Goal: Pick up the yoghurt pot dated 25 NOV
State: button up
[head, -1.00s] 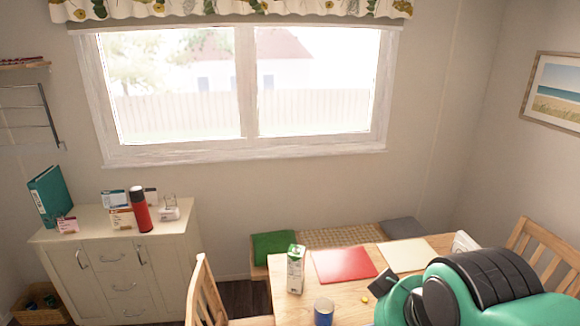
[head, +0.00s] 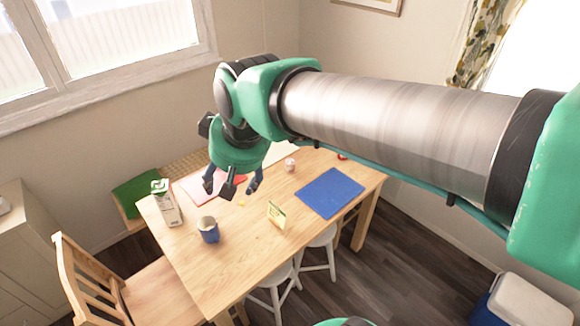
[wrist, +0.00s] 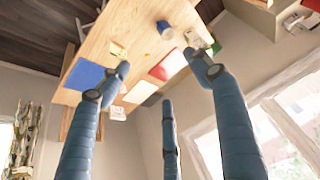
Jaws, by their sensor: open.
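A small whitish pot (head: 290,164) stands on the far part of the wooden table (head: 200,270) and may be a yoghurt pot; no date can be read on it. A small whitish thing (wrist: 117,113) at the table edge in the wrist view may be the same pot. My gripper (head: 231,184) is open and empty, above the table to the left of the pot and apart from it. Its spread fingers (wrist: 160,78) also show in the wrist view. A red thing (head: 341,156) farther right is partly hidden by my arm.
A cool box (head: 518,300) is on the floor at right.

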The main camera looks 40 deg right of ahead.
jog(key=w+d+f+m, duration=0.1)
jog(key=w+d, duration=0.4)
jog(key=w, duration=0.3)
jog(key=w+d+f, duration=0.2)
jog(key=w+d, duration=0.3)
jog(key=w, duration=0.3)
jog(key=m+g+h+p, duration=0.1)
jog(key=m+h, duration=0.1)
jog(key=m, duration=0.1)
send_over(291, 162)
jog(key=s+a, duration=0.2)
jog(key=s, duration=0.3)
notch_tip(291, 162, down, 36)
jog(key=shift+w+a, duration=0.1)
jog(key=shift+w, duration=0.15)
jog(key=shift+b+x, duration=0.35)
jog(key=shift+x, duration=3.85)
jog(key=shift+a+f, duration=0.1)
jog(key=shift+f, duration=0.05)
